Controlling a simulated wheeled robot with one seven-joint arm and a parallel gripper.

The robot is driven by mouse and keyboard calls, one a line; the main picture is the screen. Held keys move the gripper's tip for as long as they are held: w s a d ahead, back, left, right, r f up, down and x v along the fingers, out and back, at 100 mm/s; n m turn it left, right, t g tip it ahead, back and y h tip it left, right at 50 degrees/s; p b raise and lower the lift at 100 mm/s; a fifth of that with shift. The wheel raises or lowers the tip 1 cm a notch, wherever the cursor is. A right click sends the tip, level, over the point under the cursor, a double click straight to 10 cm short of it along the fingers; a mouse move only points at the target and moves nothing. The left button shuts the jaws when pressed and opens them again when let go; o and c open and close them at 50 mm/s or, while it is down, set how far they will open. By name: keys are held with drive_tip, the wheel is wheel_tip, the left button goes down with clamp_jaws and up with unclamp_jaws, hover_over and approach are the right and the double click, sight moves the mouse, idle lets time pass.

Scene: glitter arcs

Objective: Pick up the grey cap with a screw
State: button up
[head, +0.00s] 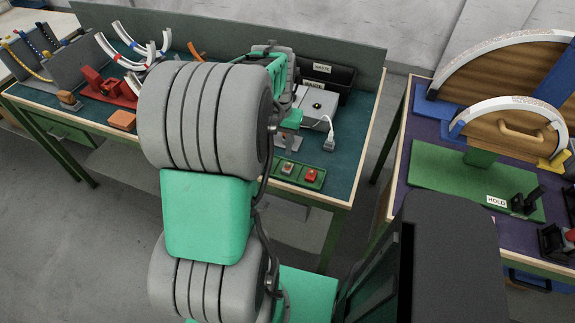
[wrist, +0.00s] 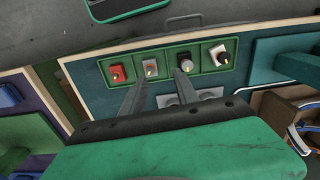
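A green tray (wrist: 170,64) with a row of compartments lies under my gripper in the wrist view. It holds a red part (wrist: 118,74), a pale part with an orange tip (wrist: 150,69), a dark part with a pale tip (wrist: 185,63) and a greyish part with a black knob (wrist: 219,55). I cannot tell for sure which is the grey cap with a screw; no screw is clear. My gripper (wrist: 162,72) is open, its fingers apart and nothing seen between them.
The tray sits near the wooden table edge (wrist: 75,80). A grey plate (wrist: 210,94) lies beside it, partly behind a finger. In the head view a grey box (head: 317,104) and a white plug (head: 329,142) stand behind the tray. A second bench (head: 400,185) stands to the right.

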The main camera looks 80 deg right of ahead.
sight(288, 165)
drive_tip(key=s, duration=0.1)
drive_tip(key=f, duration=0.1)
drive_tip(key=s, duration=0.1)
drive_tip(key=shift+s+d+f+m, duration=0.3)
drive_tip(key=shift+m, duration=0.1)
drive_tip(key=f, duration=0.3)
drive_tip(key=f+p, duration=0.1)
drive_tip(key=f, duration=0.2)
drive_tip(key=shift+w+a+f, duration=0.1)
drive_tip(key=shift+w+f, duration=0.1)
drive_tip(key=shift+f, duration=0.15)
clamp_jaws()
